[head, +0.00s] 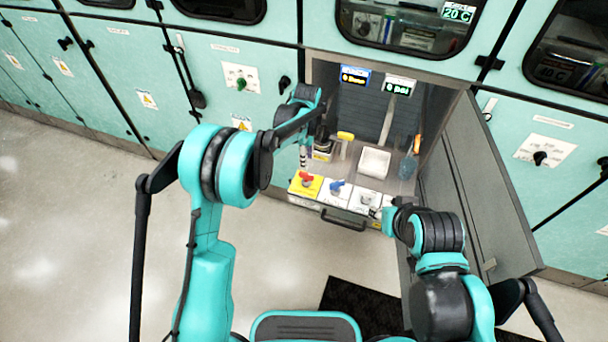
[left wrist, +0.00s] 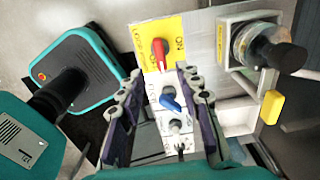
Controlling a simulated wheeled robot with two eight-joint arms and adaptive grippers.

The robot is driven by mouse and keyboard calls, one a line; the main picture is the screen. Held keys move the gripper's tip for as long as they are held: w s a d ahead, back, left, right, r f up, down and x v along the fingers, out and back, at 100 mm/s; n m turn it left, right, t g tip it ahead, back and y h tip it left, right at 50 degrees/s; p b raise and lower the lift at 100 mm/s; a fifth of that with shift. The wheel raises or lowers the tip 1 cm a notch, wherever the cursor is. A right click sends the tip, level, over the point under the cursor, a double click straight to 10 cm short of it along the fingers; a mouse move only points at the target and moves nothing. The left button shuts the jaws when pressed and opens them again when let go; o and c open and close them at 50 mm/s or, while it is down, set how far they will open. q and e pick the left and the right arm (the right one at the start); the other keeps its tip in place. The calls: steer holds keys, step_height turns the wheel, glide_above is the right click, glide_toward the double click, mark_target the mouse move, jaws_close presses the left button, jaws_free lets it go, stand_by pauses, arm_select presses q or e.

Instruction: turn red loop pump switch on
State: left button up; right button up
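The red loop pump switch is a red knob (head: 306,177) on a yellow plate (head: 297,188) at the left end of a row of switches. In the left wrist view the red knob (left wrist: 159,51) sits on the yellow plate (left wrist: 175,32) marked ON on its right side. My left gripper (head: 303,158) is just above the knob in the head view.
A blue knob (head: 337,187) and a white-plated switch (head: 367,199) stand to the right of the red one. Behind them are a white tray (head: 375,162) and a yellow-handled item (head: 345,136). An open grey door (head: 490,180) bounds the right side.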

mark_target(307, 174)
arm_select(q)
step_height(307, 174, down, 8)
steer(key=b, duration=0.2)
steer(key=shift+f+b, duration=0.15)
steer(key=shift+b, duration=0.25)
jaws_close()
